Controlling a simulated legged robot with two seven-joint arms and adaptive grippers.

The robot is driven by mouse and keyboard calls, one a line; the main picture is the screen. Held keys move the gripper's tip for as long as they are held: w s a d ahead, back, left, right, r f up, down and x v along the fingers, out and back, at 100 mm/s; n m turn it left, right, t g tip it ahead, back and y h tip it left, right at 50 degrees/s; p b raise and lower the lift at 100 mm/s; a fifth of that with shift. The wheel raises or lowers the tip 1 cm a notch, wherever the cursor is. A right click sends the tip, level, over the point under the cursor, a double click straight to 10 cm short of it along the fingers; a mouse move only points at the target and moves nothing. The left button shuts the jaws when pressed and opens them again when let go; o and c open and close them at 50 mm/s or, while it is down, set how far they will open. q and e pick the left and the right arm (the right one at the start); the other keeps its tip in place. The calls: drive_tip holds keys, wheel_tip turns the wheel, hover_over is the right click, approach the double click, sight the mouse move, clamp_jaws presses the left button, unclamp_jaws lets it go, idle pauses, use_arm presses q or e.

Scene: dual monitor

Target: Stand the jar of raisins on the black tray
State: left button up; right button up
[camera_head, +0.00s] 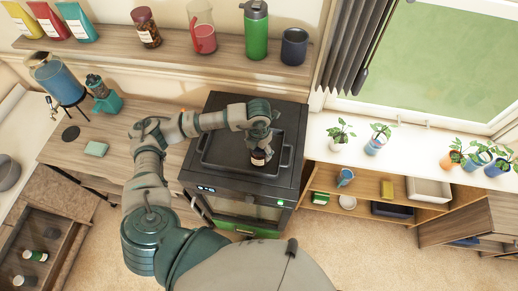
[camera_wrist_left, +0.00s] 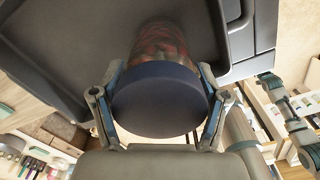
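The jar of raisins (camera_head: 258,158) has a dark lid, reddish-brown contents and a pale label. It is upright or nearly so over the right front part of the black tray (camera_head: 222,161). I cannot tell whether its base touches the tray. My left gripper (camera_head: 262,143) reaches down over the jar. In the left wrist view the fingers (camera_wrist_left: 162,112) flank the wide dark lid of the jar (camera_wrist_left: 160,45) and appear shut on it. My right arm shows at the right edge of the left wrist view; its gripper (camera_wrist_left: 268,84) is too small to read.
The tray lies on a black cabinet (camera_head: 235,207) with a glass door. A shelf (camera_head: 180,45) behind holds pouches, another jar, a pitcher, a green bottle and a dark cup. A wooden table (camera_head: 75,150) stands left; a white sill (camera_head: 400,150) with plants is right.

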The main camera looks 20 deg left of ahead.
use_arm(q)
drive_tip(key=shift+o, duration=1.2)
drive_tip(key=shift+a, duration=0.5)
drive_tip(key=shift+a+r, duration=0.1)
drive_tip(key=shift+r, duration=0.2)
drive_tip(key=r+b, duration=0.1)
drive_tip(key=r, duration=0.4)
drive_tip(key=shift+d, duration=0.2)
drive_tip(key=r, duration=0.3)
drive_tip(key=r+b, duration=0.1)
drive_tip(key=r, duration=0.2)
drive_tip(key=shift+d, duration=0.2)
drive_tip(key=shift+r, duration=0.25)
drive_tip(key=shift+a+r, duration=0.1)
drive_tip(key=shift+a, duration=0.1)
use_arm(e)
wheel_tip(320, 180, down, 2)
drive_tip(key=shift+s, duration=0.15)
